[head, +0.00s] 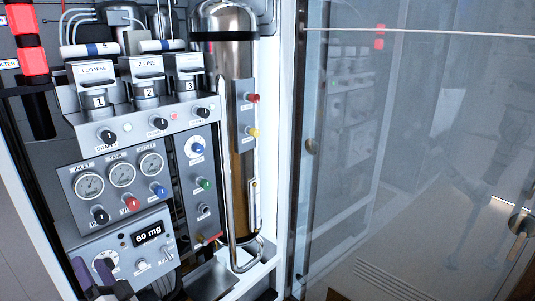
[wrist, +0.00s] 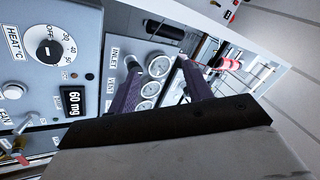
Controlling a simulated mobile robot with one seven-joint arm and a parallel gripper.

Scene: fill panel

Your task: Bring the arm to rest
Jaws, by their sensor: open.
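My gripper (head: 94,269) shows at the lower left of the head view, in front of the lower part of the fill panel (head: 62,218). Its two purple fingers stand apart with nothing seen between them. In the wrist view my gripper (wrist: 158,65) is open, and its fingers point toward the panel face with the gauges (wrist: 152,88) seen between and behind them. The rest of my arm is mostly out of the head view. I cannot tell the exact gap between the fingertips and the panel.
The panel carries three gauges (head: 121,174), coloured knobs and a display reading 60 mg (head: 148,233). A dial (wrist: 50,47) marked HEAT °C is at the wrist view's left. A tall metal cylinder (head: 228,130) stands right of the panel. A transparent door (head: 420,150) fills the right side.

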